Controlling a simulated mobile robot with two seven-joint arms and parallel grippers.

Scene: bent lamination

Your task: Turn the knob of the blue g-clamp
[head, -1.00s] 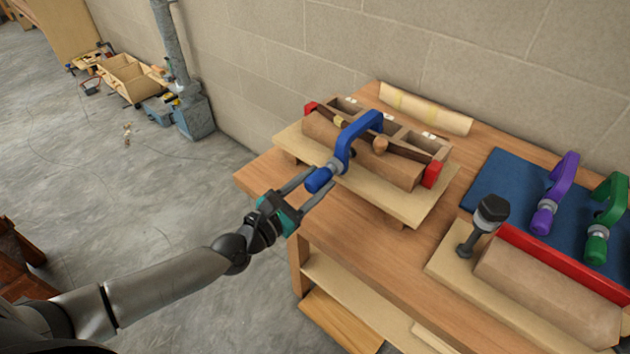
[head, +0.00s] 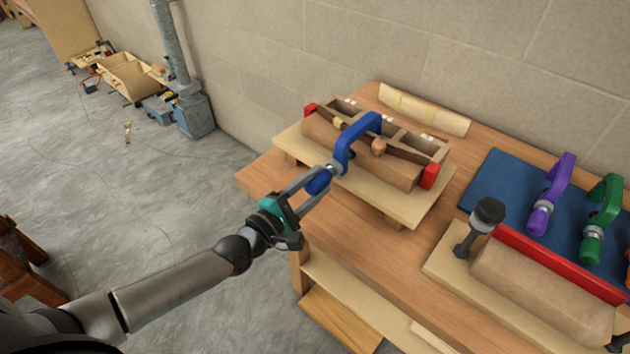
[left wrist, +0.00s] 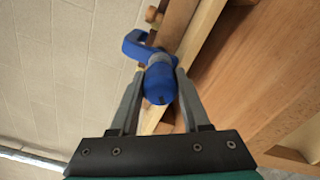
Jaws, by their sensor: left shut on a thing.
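The blue g-clamp (head: 346,146) sits across the wooden bending form (head: 398,140) on the bench. Its blue knob (head: 319,182) points down toward the front left, and it also shows end-on in the left wrist view (left wrist: 160,84). My left gripper (head: 322,178) is shut on the knob, with one finger on each side of it. In the left wrist view the gripper's fingers (left wrist: 157,88) flank the knob closely. My right gripper is not in view.
A purple clamp (head: 552,192) and a green clamp (head: 603,219) lie on a blue mat (head: 497,173) at the right. A second form with a brown roller (head: 535,287) and black-headed tool (head: 488,214) is nearer.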

